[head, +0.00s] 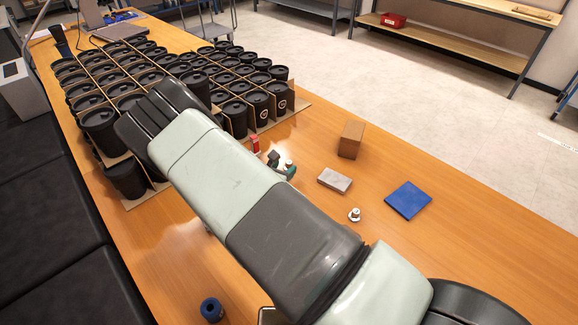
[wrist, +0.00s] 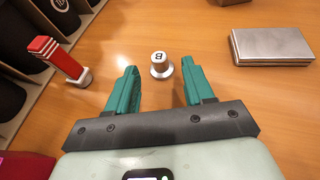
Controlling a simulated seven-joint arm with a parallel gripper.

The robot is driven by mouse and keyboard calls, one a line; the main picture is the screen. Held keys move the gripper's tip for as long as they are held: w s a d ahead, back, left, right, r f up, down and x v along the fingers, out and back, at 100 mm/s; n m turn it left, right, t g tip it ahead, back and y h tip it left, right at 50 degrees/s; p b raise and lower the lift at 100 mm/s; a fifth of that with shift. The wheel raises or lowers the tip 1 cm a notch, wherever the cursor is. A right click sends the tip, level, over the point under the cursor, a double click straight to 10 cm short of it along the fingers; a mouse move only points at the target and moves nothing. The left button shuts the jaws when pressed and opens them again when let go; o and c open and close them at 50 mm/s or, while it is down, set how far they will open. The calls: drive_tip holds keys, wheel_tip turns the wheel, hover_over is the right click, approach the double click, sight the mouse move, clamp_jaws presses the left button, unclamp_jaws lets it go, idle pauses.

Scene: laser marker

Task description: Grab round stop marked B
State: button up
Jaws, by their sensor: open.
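The round stop marked B (wrist: 160,66) is a small silver post with a wide base and a white top bearing a black B. It stands upright on the wooden table and also shows beside my fingers in the head view (head: 289,163). My gripper (wrist: 159,72) is open and empty, its teal fingers pointing toward the stop. In the wrist view the stop lies between the two fingertips, with a gap on each side. I cannot tell how far the fingertips are above the table. In the head view my arm hides part of the gripper (head: 283,167).
A red-topped piece (wrist: 56,58) stands left of the stop; a metal block (wrist: 272,47) lies right. A brown block (head: 350,139), blue pad (head: 408,200), another round metal piece (head: 354,214) and a blue ring (head: 211,309) are on the table. Black cups in dividers fill the left.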

sight(288, 163)
drive_tip(key=x, duration=0.5)
drive_tip(key=shift+r, duration=0.15)
clamp_jaws()
